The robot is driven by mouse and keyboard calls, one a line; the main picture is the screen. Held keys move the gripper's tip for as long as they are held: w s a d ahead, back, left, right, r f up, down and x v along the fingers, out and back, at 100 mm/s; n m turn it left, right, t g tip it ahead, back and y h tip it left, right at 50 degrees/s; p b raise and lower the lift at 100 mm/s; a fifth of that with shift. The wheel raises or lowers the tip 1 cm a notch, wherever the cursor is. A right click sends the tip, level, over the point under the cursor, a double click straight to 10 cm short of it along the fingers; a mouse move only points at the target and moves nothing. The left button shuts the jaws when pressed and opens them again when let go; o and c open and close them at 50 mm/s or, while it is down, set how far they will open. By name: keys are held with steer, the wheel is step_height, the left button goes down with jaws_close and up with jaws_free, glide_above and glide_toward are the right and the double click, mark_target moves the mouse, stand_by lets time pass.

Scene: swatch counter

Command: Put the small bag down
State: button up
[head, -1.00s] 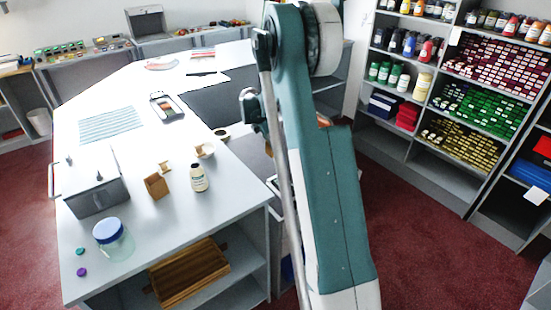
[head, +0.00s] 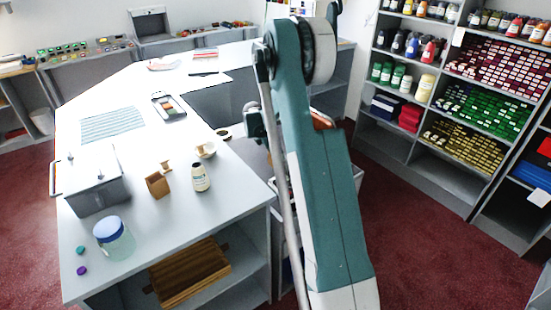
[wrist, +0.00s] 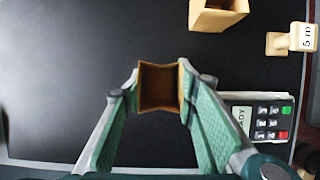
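In the wrist view my gripper (wrist: 160,82) has its two green fingers closed on the sides of a small brown bag (wrist: 160,100). The bag's open top faces the camera. Below it is a dark flat surface (wrist: 75,85); I cannot tell whether the bag's bottom touches it. Another brown open-topped bag or box (wrist: 220,14) stands at the top of the wrist view. In the head view my arm hides the gripper and the held bag. A small brown box-like bag (head: 158,186) stands on the pale counter (head: 135,220) there.
The dark surface left of the bag is clear. The counter carries a white bottle (head: 200,179), a lidded jar (head: 115,240) and a grey box (head: 97,192).

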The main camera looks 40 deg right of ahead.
steer(key=shift+f, duration=0.45)
steer(key=shift+f, duration=0.1)
steer(key=o, duration=0.7)
steer(key=shift+c, duration=0.2)
steer(key=p+v, duration=0.1)
steer(key=v, duration=1.1)
steer(key=shift+p, duration=0.35)
steer(key=shift+a, duration=0.1)
